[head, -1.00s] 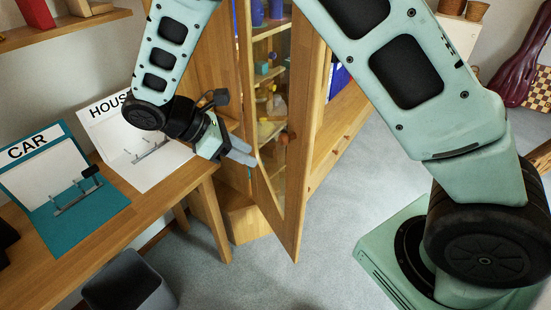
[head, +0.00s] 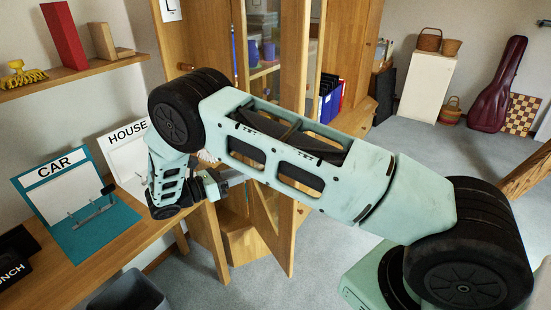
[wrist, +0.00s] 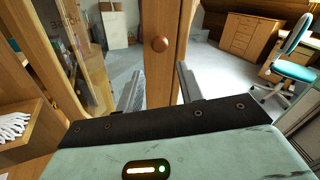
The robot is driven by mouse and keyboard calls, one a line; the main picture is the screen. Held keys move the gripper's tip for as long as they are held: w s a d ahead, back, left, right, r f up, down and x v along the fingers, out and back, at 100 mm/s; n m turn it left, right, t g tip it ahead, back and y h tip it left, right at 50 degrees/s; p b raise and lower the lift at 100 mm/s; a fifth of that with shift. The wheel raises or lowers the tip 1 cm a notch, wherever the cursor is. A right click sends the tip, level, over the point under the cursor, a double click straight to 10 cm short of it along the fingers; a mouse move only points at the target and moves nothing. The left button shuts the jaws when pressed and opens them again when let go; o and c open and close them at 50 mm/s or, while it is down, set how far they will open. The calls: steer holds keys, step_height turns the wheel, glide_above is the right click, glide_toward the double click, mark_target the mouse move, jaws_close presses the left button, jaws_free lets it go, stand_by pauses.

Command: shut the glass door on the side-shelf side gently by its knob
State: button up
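The glass door (head: 293,60) of the wooden cabinet stands open, jutting out into the room; my arm covers its middle in the head view. In the wrist view its wooden frame (wrist: 167,75) stands upright ahead, with a round brown knob (wrist: 160,44) on it. The knob is hidden in the head view. My gripper (wrist: 160,88) is open and empty, its fingers on either side of the door frame in the picture, below the knob. I cannot tell whether they touch the door. In the head view my gripper (head: 235,178) is partly hidden by my arm.
A wooden table (head: 98,277) with CAR (head: 75,205) and HOUSE boards (head: 125,150) stands at left, near my gripper. A dark bin (head: 130,295) stands in front of it. A wall shelf (head: 75,75) holds blocks and a yellow brush.

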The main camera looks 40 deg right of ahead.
steer(key=d+p, duration=0.1)
steer(key=d, duration=0.3)
steer(key=d+p, duration=0.1)
steer(key=d, duration=0.3)
steer(key=s+d+p, duration=0.1)
steer(key=d, duration=0.3)
steer(key=shift+s+p, duration=0.1)
steer(key=shift+p, duration=0.25)
jaws_close()
